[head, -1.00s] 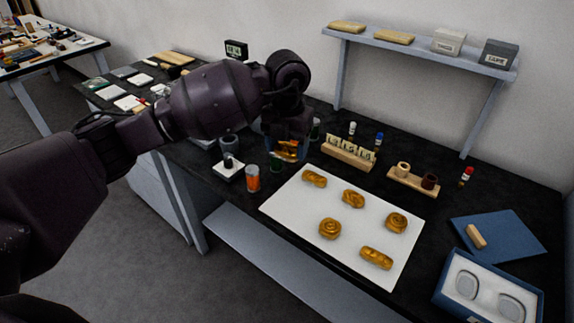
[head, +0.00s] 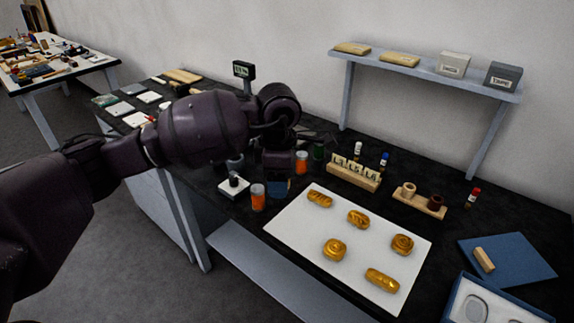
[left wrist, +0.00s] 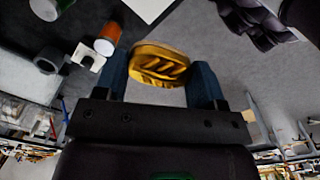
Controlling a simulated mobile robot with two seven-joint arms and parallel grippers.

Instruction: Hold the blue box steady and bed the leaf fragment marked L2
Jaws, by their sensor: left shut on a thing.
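My left gripper (head: 278,188) is shut on a gold, ridged leaf fragment (left wrist: 160,66), held between its two blue fingers in the left wrist view. Several other gold fragments (head: 334,249) lie on the white mat (head: 300,237). My right gripper is not in view.
A wooden rack with labelled cards (head: 353,179) stands behind the mat. A wooden holder (head: 420,206) is to its right. A blue sheet (head: 520,262) carries a wooden block (head: 484,259).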

